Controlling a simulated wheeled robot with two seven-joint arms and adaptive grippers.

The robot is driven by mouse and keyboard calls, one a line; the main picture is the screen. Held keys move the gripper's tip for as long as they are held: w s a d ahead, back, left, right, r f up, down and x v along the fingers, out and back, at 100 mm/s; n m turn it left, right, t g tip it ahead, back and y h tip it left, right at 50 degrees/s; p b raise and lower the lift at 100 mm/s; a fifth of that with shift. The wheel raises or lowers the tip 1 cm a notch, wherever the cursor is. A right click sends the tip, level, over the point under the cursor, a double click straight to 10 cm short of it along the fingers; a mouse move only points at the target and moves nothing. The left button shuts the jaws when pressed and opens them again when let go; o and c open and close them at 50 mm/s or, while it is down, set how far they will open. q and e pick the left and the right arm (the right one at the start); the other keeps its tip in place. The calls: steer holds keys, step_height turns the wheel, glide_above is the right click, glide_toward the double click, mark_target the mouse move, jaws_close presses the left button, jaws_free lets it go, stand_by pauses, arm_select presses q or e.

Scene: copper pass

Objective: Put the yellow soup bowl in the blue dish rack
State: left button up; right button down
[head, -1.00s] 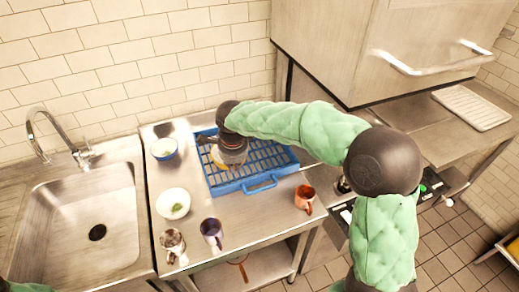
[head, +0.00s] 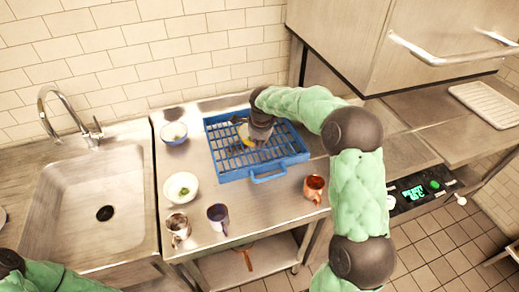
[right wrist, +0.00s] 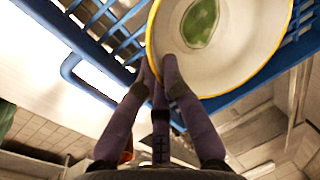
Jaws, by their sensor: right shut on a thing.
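The yellow soup bowl (right wrist: 240,45) fills the top of the right wrist view, with a yellow rim, a pale inside and a green patch in it. My right gripper (right wrist: 158,75) is shut on its rim. In the head view my right gripper (head: 258,132) is over the blue dish rack (head: 231,175), and only a little yellow of the bowl shows beneath it. The rack's blue bars and handle also show behind the bowl in the right wrist view (right wrist: 75,62). Whether the bowl touches the rack I cannot tell. My left gripper is out of view.
In front are a metallic mug (head: 178,228), a dark purple mug (head: 217,213) and a copper mug (head: 314,187). The sink (head: 60,210) is at left.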

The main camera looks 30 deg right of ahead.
steer(key=shift+w+d+f, duration=0.15)
steer(key=shift+f, duration=0.05)
steer(key=shift+s+b+x, duration=0.2)
steer(key=shift+b+x, duration=0.15)
steer(key=shift+x, duration=1.4)
steer(key=shift+f, duration=0.25)
steer(key=c, duration=1.4)
jaws_free()
